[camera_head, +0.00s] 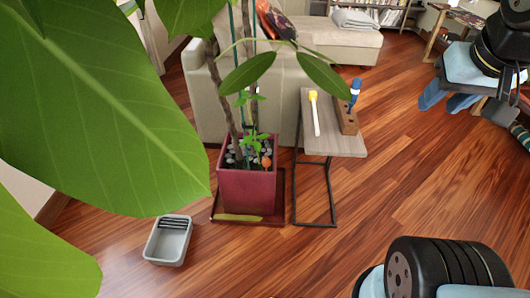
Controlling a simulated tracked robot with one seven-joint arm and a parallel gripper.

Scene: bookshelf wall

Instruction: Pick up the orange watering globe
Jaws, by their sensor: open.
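A small orange ball shape, which looks like the orange watering globe (266,161), shows among the stones and small leaves at the right side of a dark red square plant pot (247,192). Any stem below it is hidden in the pot. My gripper (447,101) is at the upper right, with blue fingers apart and nothing seen between them. It is far to the right of the pot and well away from the globe.
Large green leaves (110,100) cover the left foreground. A side table (340,143) with a yellow-tipped white stick (315,112) and a wooden block (346,120) holding a blue tool stands right of the pot. A grey bin (168,243) is front left. Wooden floor (420,185) at right is clear.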

